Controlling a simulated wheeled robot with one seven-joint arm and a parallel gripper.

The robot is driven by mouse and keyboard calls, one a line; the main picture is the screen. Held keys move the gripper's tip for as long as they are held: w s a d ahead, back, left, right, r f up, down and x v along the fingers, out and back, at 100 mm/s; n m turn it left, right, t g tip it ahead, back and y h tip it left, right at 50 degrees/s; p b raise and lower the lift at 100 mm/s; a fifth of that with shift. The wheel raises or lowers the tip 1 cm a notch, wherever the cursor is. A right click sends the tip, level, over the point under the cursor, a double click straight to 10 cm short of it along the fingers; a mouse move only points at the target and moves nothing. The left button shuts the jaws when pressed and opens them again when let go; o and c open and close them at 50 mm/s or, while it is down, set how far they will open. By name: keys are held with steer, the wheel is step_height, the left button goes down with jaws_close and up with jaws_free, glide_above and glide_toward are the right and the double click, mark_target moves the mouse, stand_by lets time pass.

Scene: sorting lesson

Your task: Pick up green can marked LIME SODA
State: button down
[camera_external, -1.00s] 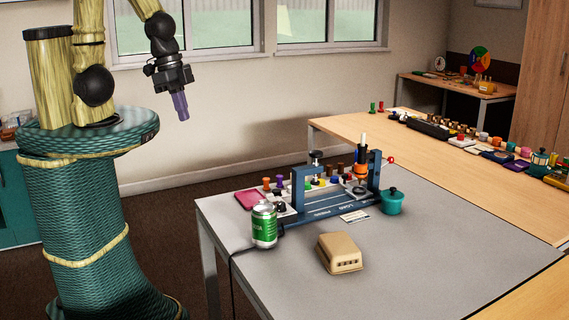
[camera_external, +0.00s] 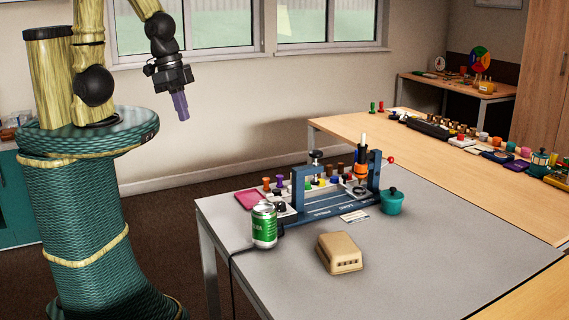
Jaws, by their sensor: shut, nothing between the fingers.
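The green can (camera_external: 264,226) with a silver top stands upright on the grey table (camera_external: 400,262), near its left edge. Part of the word on its label shows, ending in "DA". My gripper (camera_external: 180,105) hangs in the air at the upper left, pointing down, well above and to the left of the can. Its purple fingers are shut with nothing between them. Nothing covers the can in this view.
A blue frame device (camera_external: 330,208) with coloured pegs stands right behind the can. A tan box (camera_external: 339,253) lies to its front right. A teal pot (camera_external: 392,201) and a pink pad (camera_external: 250,199) are nearby. A dark cable hangs over the table's left edge.

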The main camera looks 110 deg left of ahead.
stand_by(0.3)
steer(key=shift+c, duration=1.6)
jaws_free()
step_height(320, 180, down, 18)
steer(key=n+g+h+b, duration=0.4)
steer(key=n+h+b, duration=0.5)
steer(key=n, duration=0.3)
steer(key=w+a+f+n+t+h+b, duration=0.1)
steer(key=w+a+f+n+t+b, duration=0.1)
steer(key=w+a+f+n+t, duration=0.1)
steer(key=w+a+f+n+t+h+b, duration=0.1)
steer(key=w+a+f+n+t+b, duration=0.1)
steer(key=n+t, duration=0.4)
steer(key=w+a+f+n+t+h+b, duration=0.2)
steer(key=w+a+f+n+t, duration=0.2)
steer(key=a+n, duration=0.1)
steer(key=shift+w+a+f+b, duration=0.15)
steer(key=shift+w+a+b, duration=0.25)
steer(key=shift+a, duration=0.4)
steer(key=shift+w+a+n+t, duration=0.1)
steer(key=shift+a+n+t, duration=0.3)
steer(key=shift+t, duration=0.1)
steer(key=shift+d, duration=0.1)
